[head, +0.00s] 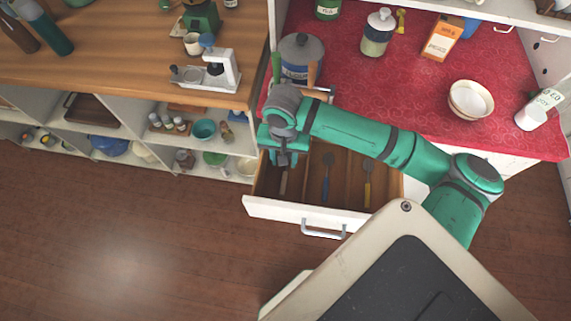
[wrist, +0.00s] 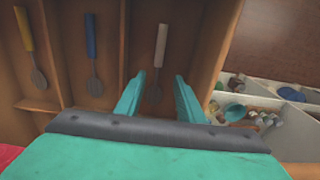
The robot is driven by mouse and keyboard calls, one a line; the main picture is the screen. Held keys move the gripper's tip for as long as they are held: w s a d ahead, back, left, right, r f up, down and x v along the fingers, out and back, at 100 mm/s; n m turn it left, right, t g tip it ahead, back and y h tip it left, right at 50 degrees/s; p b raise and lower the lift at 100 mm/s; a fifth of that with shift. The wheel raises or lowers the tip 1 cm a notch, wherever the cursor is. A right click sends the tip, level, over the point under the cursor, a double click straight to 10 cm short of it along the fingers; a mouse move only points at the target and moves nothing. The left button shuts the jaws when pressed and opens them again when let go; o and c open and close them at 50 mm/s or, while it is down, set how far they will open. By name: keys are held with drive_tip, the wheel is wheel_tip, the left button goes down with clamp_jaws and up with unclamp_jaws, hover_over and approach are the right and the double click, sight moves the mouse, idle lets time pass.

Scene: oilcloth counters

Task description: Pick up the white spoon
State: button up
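The white spoon (wrist: 161,45) lies in a compartment of the open wooden drawer, its pale handle pointing up in the wrist view and its dull grey head between my fingers. In the head view part of the white spoon (head: 283,182) shows just below my gripper (head: 287,160). My gripper, also in the wrist view (wrist: 160,76), is open, with one finger on each side of the spoon's lower part. It appears to be above the spoon; I see no contact, and the exact height is unclear.
A blue-handled utensil (head: 326,178) and a yellow-handled utensil (head: 368,183) lie in neighbouring compartments. Wooden dividers and the drawer front (head: 300,214) bound the space. The red counter (head: 420,105) holds jars, a carton and a bowl. Open shelves stand to the left.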

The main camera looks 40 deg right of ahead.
sight(286, 172)
drive_tip(key=shift+s+f, duration=0.25)
drive_tip(key=shift+f, duration=1.1)
drive_tip(key=shift+s+f, duration=0.2)
drive_tip(key=shift+f, duration=1.15)
drive_tip(key=shift+a, duration=0.1)
clamp_jaws()
